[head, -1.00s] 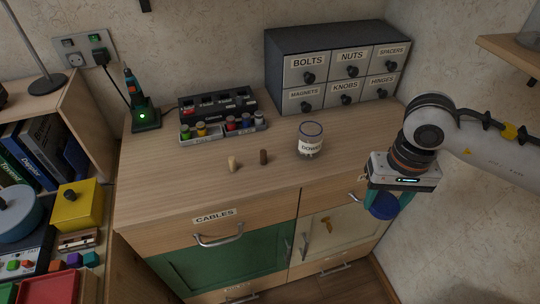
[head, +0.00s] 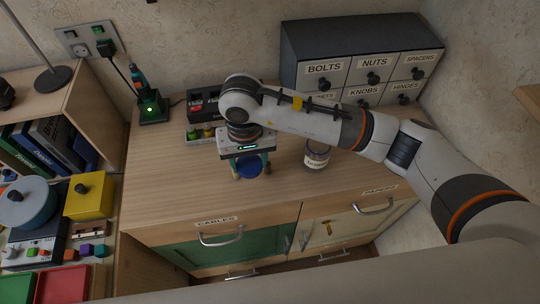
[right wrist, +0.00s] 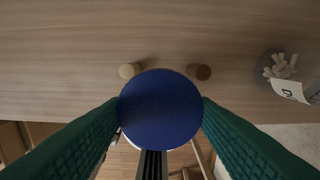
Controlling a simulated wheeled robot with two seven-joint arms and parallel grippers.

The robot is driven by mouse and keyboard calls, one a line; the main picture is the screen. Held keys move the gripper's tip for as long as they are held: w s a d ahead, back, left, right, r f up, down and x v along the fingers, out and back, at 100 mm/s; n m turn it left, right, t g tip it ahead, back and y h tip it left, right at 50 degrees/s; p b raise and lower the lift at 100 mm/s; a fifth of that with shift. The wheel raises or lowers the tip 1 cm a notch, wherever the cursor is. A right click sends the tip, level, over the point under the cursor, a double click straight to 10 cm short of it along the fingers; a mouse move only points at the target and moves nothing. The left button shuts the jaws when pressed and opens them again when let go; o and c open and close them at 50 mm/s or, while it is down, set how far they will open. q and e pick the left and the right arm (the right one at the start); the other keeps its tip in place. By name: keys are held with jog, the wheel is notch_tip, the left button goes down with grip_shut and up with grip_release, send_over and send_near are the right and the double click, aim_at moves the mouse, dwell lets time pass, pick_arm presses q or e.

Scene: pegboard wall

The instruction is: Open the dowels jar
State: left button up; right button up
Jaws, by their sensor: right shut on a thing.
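The dowels jar (head: 316,156) stands upright on the wooden worktop, right of my right gripper. In the right wrist view the jar (right wrist: 292,87) has no lid, and pale dowels (right wrist: 281,66) show inside it. My right gripper (head: 249,172) is shut on a round blue lid (head: 249,167), held above the worktop left of the jar. In the right wrist view the lid (right wrist: 160,109) sits between the green fingers. Whether it touches anything below cannot be told. My left gripper is not in view.
A labelled drawer cabinet (head: 345,50) stands behind the jar. The worktop's left part (head: 160,180) is clear.

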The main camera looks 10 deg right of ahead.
aim_at(251, 166)
jog(key=f, duration=0.3)
jog(key=shift+s+d+f+p, duration=0.1)
jog(key=shift+s+f+p, duration=0.2)
jog(key=shift+f+p, duration=0.05)
notch_tip(251, 166, down, 4)
jog(key=shift+w+r+p, duration=0.1)
jog(key=shift+p, duration=0.4)
jog(key=shift+f, duration=0.25)
jog(key=o, duration=1.1)
jog(key=shift+c, duration=0.2)
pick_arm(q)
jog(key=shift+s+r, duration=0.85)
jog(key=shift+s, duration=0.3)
pick_arm(e)
jog(key=shift+r, duration=0.15)
